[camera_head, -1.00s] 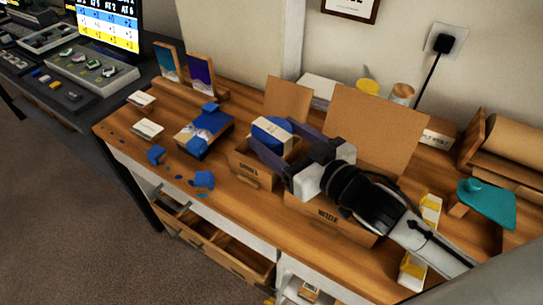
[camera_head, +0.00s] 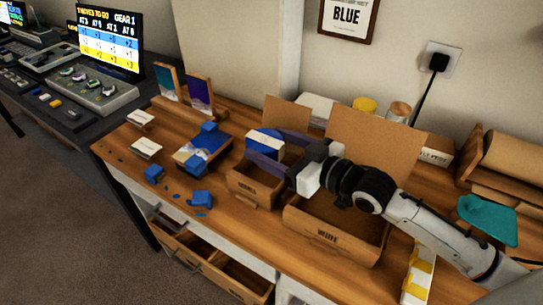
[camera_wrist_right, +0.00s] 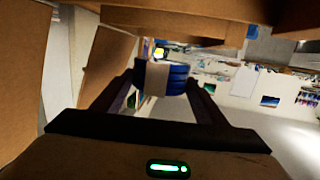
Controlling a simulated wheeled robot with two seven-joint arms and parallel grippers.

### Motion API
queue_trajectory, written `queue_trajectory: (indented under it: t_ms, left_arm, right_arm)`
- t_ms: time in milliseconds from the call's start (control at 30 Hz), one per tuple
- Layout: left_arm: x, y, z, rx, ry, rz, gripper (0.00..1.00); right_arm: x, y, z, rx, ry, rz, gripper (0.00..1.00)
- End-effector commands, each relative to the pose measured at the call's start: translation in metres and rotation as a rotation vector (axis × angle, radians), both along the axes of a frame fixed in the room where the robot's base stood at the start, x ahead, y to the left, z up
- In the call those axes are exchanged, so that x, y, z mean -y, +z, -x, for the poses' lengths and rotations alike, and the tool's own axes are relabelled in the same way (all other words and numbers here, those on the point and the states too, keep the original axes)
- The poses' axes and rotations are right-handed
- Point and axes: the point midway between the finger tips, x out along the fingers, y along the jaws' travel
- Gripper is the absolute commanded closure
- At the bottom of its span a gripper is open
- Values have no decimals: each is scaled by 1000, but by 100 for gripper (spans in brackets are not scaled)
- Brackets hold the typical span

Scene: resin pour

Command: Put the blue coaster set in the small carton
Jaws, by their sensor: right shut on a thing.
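The blue coaster set (camera_head: 266,147), a round blue stack with a pale band, is held by my right gripper (camera_head: 266,152) above the back left part of the small carton. It also shows between the fingertips in the right wrist view (camera_wrist_right: 176,78). The small carton (camera_head: 250,188) is an open brown box with a raised back flap. My right gripper is shut on the set. The fingers hide part of the carton's opening. I cannot tell exactly how high the set is above the rim. My left gripper is not in view.
A larger open carton (camera_head: 326,237) stands right of the small one, under my right arm. A teal piece (camera_head: 487,219) is at the right.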

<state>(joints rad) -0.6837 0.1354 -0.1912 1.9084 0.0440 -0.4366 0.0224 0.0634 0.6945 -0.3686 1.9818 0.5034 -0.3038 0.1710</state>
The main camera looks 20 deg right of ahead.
Motion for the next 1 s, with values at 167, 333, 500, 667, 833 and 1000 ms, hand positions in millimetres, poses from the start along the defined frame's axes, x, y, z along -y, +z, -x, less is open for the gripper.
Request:
queue_trajectory:
  t_ms: [167, 333, 500, 667, 833, 1000]
  left_arm:
    - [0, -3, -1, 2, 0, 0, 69]
    - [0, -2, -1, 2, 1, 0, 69]
    - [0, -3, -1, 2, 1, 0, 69]
    - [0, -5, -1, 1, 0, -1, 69]
    - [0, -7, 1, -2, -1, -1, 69]
    - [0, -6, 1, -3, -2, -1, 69]
  right_arm:
    - [0, -26, 0, 0, 0, -1, 64]
    - [-1, -28, 0, 2, 1, -1, 64]
    - [0, -30, 0, 1, 1, -2, 64]
    - [0, -35, 0, 1, 1, -2, 64]
    - [0, -40, 0, 2, 0, -2, 64]
    - [0, -41, 1, -1, 0, 0, 24]
